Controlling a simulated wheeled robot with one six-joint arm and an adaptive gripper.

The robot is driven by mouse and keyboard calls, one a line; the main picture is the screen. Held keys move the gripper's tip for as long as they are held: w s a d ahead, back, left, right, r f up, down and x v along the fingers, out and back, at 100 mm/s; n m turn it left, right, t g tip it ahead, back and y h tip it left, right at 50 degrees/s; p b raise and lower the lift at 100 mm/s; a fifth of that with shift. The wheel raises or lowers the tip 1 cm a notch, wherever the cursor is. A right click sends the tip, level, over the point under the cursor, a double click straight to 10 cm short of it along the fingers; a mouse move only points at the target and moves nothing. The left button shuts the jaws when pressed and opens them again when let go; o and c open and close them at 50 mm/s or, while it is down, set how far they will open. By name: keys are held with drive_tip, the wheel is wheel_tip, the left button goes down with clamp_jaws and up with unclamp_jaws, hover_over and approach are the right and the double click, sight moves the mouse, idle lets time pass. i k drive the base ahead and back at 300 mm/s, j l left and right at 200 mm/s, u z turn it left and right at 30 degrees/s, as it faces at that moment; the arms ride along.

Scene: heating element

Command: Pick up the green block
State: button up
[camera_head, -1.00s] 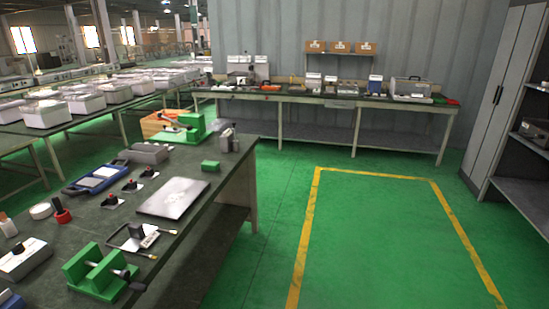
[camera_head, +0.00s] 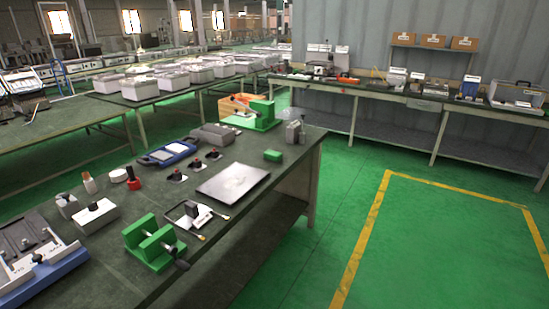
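A small green block (camera_head: 273,156) lies on the dark workbench (camera_head: 262,215), near its far right edge. It sits just beyond a flat silver plate (camera_head: 233,183) and left of a small grey device (camera_head: 293,131). A larger green clamp-like fixture (camera_head: 153,243) stands at the near edge of the bench, and another green fixture (camera_head: 258,115) stands at the far end. My gripper is not in view.
A long back table (camera_head: 375,92) runs along the wall. The green floor inside the yellow line (camera_head: 362,240) is clear.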

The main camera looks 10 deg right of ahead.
sight(273, 156)
drive_tip(key=i+l+u, duration=0.1)
drive_tip(key=l, duration=0.25)
drive_tip(key=i+l+u, duration=0.15)
drive_tip(key=l, duration=0.25)
drive_tip(key=i+l+u, duration=0.1)
drive_tip(key=i+l, duration=0.2)
drive_tip(key=l, duration=0.15)
drive_tip(key=i+l+u, duration=0.1)
drive_tip(key=l, duration=0.3)
drive_tip(key=i+l+u, duration=0.15)
drive_tip(key=l, duration=0.3)
drive_tip(key=i+l+u, duration=0.1)
drive_tip(key=l, duration=0.3)
drive_tip(key=i+l+u, duration=0.1)
drive_tip(key=l, duration=0.35)
drive_tip(key=i+l+u, duration=0.15)
drive_tip(key=l, duration=0.35)
drive_tip(key=i+l+u, duration=0.1)
drive_tip(key=l, duration=0.4)
drive_tip(key=i, duration=0.4)
